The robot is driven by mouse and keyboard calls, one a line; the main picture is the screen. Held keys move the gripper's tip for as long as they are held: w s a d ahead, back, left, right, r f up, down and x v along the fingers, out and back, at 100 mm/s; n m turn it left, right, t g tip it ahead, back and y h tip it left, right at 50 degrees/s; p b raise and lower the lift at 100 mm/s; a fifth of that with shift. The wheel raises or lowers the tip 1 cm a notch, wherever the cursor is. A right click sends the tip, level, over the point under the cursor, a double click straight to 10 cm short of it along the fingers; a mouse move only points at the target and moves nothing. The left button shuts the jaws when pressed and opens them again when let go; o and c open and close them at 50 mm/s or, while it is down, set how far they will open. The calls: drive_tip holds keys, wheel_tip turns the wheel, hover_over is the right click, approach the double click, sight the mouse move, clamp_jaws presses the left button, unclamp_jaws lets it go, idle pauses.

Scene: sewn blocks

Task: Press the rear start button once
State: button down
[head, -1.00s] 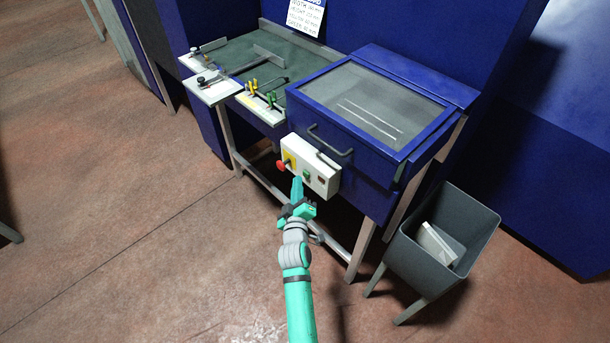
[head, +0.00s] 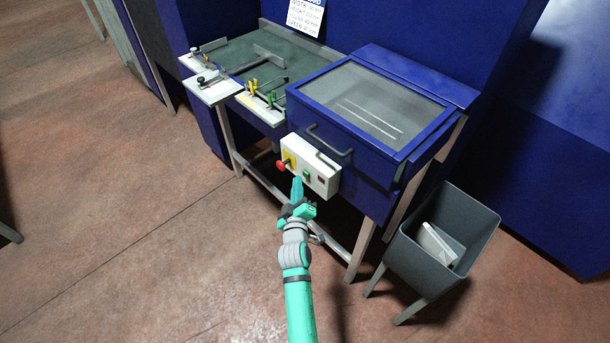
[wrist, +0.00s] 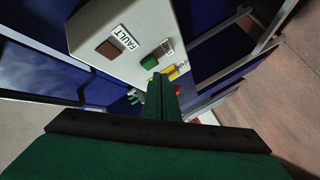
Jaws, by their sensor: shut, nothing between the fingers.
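A white control box (head: 322,184) hangs on the front of the blue machine. It carries a green button (head: 307,174), a red knob (head: 281,165) on a yellow plate, and a dark square labelled FAULT. In the wrist view the green button (wrist: 150,61) sits between the FAULT square (wrist: 108,48) and the yellow plate (wrist: 180,72). No lettering reading "start" or "rear" is legible. My gripper (head: 297,180) is shut and empty in front of the box. In the wrist view its fingertips (wrist: 159,78) appear just below the green button; I cannot tell whether they touch it.
The blue machine has a glazed lid (head: 370,103) and a handle (head: 328,143) above the box. A green worktable (head: 236,53) with clamps adjoins it on the left. A grey bin (head: 472,195) on legs stands at right. The floor in front is clear.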

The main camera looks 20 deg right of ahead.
drive_tip(key=shift+d, duration=0.15)
drive_tip(key=shift+w+d, duration=0.15)
drive_tip(key=shift+d, duration=0.15)
drive_tip(key=shift+w+d, duration=0.1)
drive_tip(key=shift+d, duration=0.25)
idle(1.0)
drive_tip(key=shift+s+a, duration=0.25)
drive_tip(key=shift+a, duration=0.5)
drive_tip(key=shift+s+a, duration=0.3)
drive_tip(key=shift+a, duration=0.5)
drive_tip(key=shift+s+a, duration=0.3)
drive_tip(key=shift+a, duration=0.5)
drive_tip(key=shift+s+a, duration=0.3)
drive_tip(key=shift+a, duration=0.5)
